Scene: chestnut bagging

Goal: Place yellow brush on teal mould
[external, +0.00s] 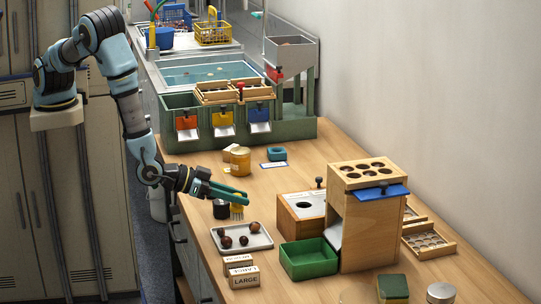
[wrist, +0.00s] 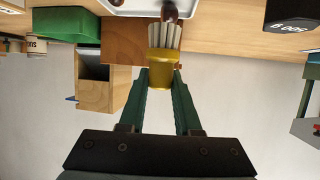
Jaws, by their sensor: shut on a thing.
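My gripper (external: 240,195) is shut on the yellow brush (external: 237,212) and holds it over the wooden counter near the front edge. In the wrist view the yellow brush (wrist: 162,70) sits between the green fingers of my gripper (wrist: 162,80), with its pale bristles pointing away from the palm. The teal mould (external: 277,153) is a small block with a dark hollow, lying on the counter farther back and right of my gripper. It is apart from the brush and I cannot make it out in the wrist view.
A grey tray (external: 262,243) with several chestnuts lies close in front of my gripper. A black weight (external: 221,210) stands beside the brush. A wooden box (external: 300,213) stands right.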

